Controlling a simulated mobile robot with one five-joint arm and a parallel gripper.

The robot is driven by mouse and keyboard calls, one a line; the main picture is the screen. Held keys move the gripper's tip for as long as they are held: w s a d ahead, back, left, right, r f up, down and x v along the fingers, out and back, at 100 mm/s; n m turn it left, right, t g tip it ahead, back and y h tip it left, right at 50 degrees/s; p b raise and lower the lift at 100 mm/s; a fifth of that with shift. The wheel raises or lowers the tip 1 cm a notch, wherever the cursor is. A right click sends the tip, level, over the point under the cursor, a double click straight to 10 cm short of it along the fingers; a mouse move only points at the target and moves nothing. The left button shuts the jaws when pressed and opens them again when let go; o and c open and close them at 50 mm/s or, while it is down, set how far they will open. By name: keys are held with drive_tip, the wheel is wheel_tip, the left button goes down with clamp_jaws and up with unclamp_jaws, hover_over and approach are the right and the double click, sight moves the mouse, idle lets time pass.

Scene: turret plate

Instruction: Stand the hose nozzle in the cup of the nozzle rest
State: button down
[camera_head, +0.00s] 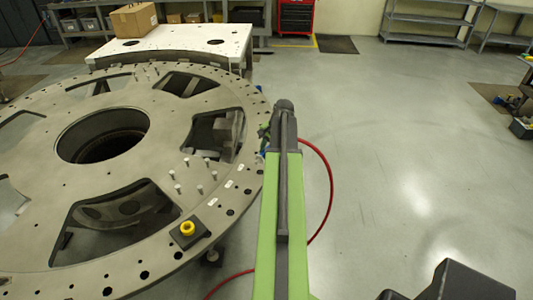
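A black block with a yellow ring-shaped cup (187,228), which looks like the nozzle rest, sits on the near right rim of the large grey turret plate (215,205). My green arm reaches forward along the plate's right edge. My gripper (265,133) is at its far end, beyond the cup and mostly hidden by the arm; its fingers cannot be made out. A red hose (331,185) curves from near the arm's far end, around its right side and back under it to the lower left. The hose nozzle cannot be made out.
Several short pegs (197,176) stand on the plate between the cup and the plate's windows. A white table (185,45) with a cardboard box (134,20) is behind the plate. Open floor (410,150) lies to the right. Shelves and a red cabinet (296,16) stand at the back.

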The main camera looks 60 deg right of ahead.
wheel_tip(320, 180, up, 10)
drive_tip(key=p, duration=0.8)
drive_tip(key=shift+f+p, duration=0.1)
drive_tip(key=shift+p, duration=0.25)
drive_tip(key=shift+f, duration=0.1)
